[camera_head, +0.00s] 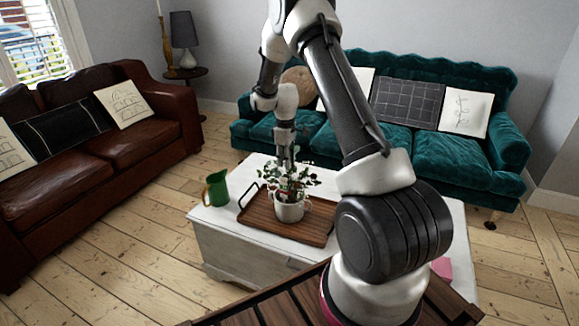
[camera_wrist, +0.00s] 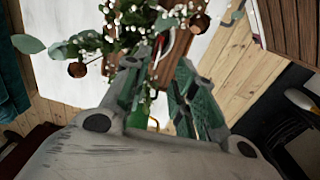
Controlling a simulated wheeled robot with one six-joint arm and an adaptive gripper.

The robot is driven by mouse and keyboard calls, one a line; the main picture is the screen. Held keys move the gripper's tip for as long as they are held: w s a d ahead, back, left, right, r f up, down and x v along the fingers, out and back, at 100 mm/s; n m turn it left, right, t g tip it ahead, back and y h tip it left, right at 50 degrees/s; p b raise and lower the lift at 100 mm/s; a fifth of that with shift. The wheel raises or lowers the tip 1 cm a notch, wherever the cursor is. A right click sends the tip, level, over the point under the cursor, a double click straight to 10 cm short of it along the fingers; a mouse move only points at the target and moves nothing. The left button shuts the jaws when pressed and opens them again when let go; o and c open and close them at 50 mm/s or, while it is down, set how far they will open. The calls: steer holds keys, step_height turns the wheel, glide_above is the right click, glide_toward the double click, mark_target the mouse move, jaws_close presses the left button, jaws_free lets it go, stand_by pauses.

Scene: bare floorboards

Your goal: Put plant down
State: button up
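The plant (camera_head: 291,184) has green leaves with small white and dark spots and sits in a white pot (camera_head: 289,208). In the head view the pot appears over the wooden tray (camera_head: 316,230) on the coffee table; I cannot tell whether it touches the tray. My gripper (camera_head: 284,160) points down into the top of the plant. In the wrist view the leaves (camera_wrist: 130,22) lie around the tips of my gripper (camera_wrist: 162,58). The two fingers lean towards each other, but leaves hide the tips, so I cannot tell whether they grip the plant. The pot is not clear there.
The white coffee table (camera_head: 215,222) also holds a green jug (camera_head: 217,188) left of the tray. A brown leather sofa (camera_head: 165,130) stands at left and a teal sofa (camera_head: 455,155) behind. A lamp (camera_head: 184,40) stands at the back left. Floorboards at left are clear.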

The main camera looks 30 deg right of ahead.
steer(key=s+a+r+m+t, duration=0.1)
steer(key=s+r, duration=0.4)
steer(key=r, duration=0.3)
steer(key=s+a+r+m, duration=0.15)
steer(key=s+r, duration=0.25)
steer(key=r, duration=0.5)
steer(key=s+a+r+m+t, duration=0.1)
steer(key=s+r, duration=0.4)
steer(key=r, duration=0.3)
steer(key=s+a+r+m+t, duration=0.1)
steer(key=s+r+m, duration=0.1)
steer(key=s, duration=1)
steer(key=s+a+r+m+t, duration=0.1)
steer(key=s+r, duration=0.3)
steer(key=s, duration=0.8)
steer(key=shift+s+a+m, duration=0.25)
steer(key=shift+a+m, duration=0.4)
steer(key=shift+m, duration=0.1)
steer(key=shift+r, duration=0.1)
